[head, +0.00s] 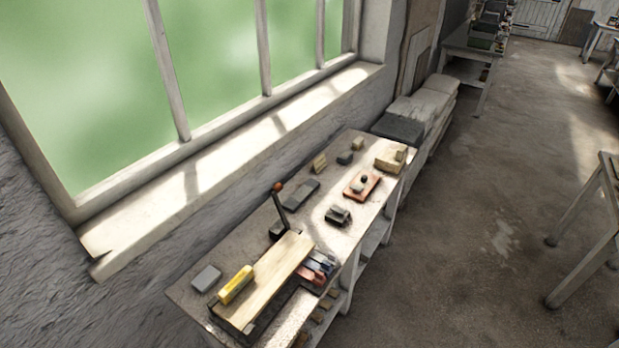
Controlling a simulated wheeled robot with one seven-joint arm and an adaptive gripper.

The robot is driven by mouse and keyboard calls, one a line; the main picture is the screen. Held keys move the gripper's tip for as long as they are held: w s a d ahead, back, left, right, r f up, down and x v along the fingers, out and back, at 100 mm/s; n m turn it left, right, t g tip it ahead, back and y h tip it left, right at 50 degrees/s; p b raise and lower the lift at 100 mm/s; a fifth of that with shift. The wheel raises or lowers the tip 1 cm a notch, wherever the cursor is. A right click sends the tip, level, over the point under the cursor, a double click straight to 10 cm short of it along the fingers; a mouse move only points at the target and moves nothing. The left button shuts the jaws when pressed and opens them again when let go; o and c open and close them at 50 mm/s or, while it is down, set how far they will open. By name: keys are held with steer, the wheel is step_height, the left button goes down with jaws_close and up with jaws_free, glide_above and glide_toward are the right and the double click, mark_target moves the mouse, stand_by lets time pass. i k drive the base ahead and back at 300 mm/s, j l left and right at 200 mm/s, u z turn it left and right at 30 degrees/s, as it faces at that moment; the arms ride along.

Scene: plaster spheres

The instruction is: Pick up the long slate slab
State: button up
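A long, flat dark grey slab (300,194) lies on the workbench (325,235), towards the window side and near the middle of its length. It looks like the long slate slab. Its top is bare, and a dark upright lever with an orange-brown knob (278,187) rises close to its left end. My gripper is not in view.
A wooden board (268,280) bearing a yellow block (236,284) fills the bench's near end, beside a small grey block (206,278). A dark grey object (338,215) and a reddish tray (362,185) lie right of the slab. Open floor (460,220) lies right of the bench.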

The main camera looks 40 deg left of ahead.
mark_target(295, 200)
steer(key=i+u, duration=0.25)
steer(key=i, duration=0.2)
steer(key=i+l+u, duration=0.2)
steer(key=i, duration=0.3)
steer(key=i+u, duration=0.25)
steer(key=i, duration=0.2)
steer(key=i+j+u, duration=0.2)
steer(key=u, duration=0.2)
steer(key=i+u, duration=0.6)
steer(key=u, duration=0.2)
steer(key=i+u, duration=0.4)
steer(key=k, duration=0.1)
